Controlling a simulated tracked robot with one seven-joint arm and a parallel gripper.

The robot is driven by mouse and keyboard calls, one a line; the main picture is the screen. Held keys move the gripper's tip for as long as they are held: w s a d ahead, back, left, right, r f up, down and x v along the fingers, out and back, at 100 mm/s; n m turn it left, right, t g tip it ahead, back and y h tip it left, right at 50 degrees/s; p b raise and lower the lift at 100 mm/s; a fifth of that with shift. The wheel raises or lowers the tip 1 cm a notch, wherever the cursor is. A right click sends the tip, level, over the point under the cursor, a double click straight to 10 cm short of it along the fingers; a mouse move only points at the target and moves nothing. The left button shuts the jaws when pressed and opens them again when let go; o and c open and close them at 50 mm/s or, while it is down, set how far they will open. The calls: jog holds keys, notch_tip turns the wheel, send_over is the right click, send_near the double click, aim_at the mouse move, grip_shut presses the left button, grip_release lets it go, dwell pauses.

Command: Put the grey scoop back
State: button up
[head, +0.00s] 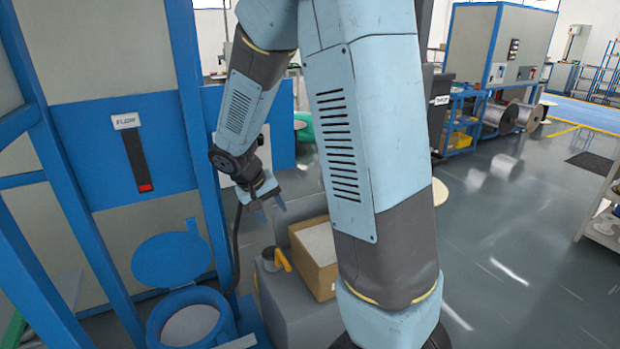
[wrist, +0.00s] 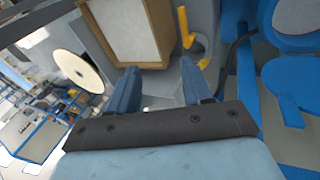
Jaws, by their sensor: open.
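My gripper (head: 273,211) is open and empty. It hangs above and behind the grey surface with the box; both blue fingers (wrist: 162,88) show in the wrist view with nothing between them. A small dark grey cup (head: 267,254) with a yellow handle (head: 284,260) beside it sits on that grey surface, left of the box. It looks like the scoop, but I cannot tell whether it stands in a holder. In the wrist view the yellow handle (wrist: 185,27) and grey round part (wrist: 199,42) are beyond the right finger, apart from it.
An open cardboard box (head: 327,276) with pale contents stands right of the cup. A blue hopper (head: 155,328) with its round lid (head: 171,260) raised is at the lower left. A blue frame post (head: 205,150) stands close left of my arm. Open floor (head: 510,240) lies to the right.

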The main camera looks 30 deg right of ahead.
jog(key=s+r+t+y, duration=0.4)
jog(key=s+r, duration=1.5)
jog(key=s, duration=0.2)
jog(key=shift+s+d+r+n+y, duration=0.25)
jog(key=shift+s+r+n+y, duration=0.05)
jog(key=shift+s+r+n, duration=0.1)
